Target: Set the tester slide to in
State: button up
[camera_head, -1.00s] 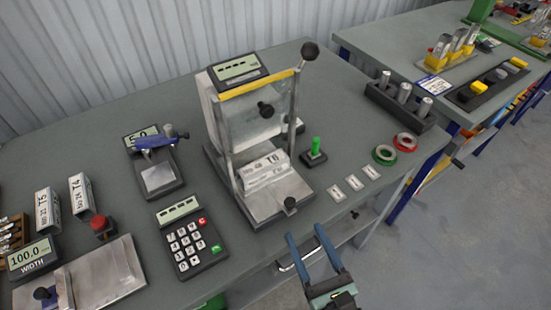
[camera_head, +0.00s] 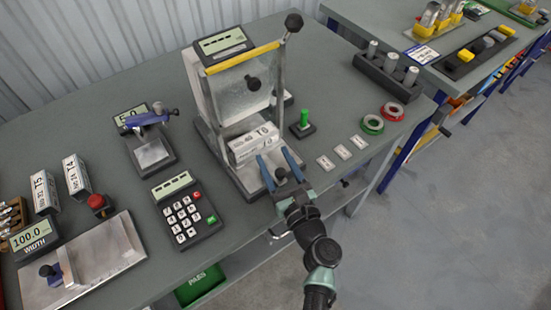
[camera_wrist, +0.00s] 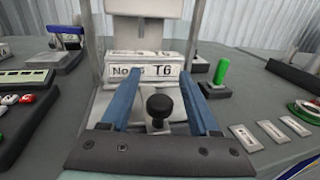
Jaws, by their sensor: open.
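The tester (camera_head: 237,80) stands on the table with a metal frame, a clear guard and a yellow bar across its top. Its slide (camera_head: 238,178) is a metal plate at the base, sticking out toward the front. A white block marked T6 (camera_head: 255,145) lies on it, and the block also shows in the wrist view (camera_wrist: 165,71). A black knob (camera_wrist: 160,105) stands at the slide's front end. My gripper (camera_head: 273,155) is open above the slide's front. In the wrist view its blue fingers (camera_wrist: 161,76) lie on either side of the knob, with gaps, pointing toward the block.
A keypad (camera_head: 187,215) stands left of the tester and a small gauge with a blue clamp (camera_head: 148,145) beyond it. A green peg (camera_head: 304,118), white tags (camera_head: 343,152) and two rings (camera_head: 373,124) are on the right. A lever with a black ball (camera_head: 293,23) rises at the tester's right.

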grip_shut()
dwell(0.3)
dwell(1.1)
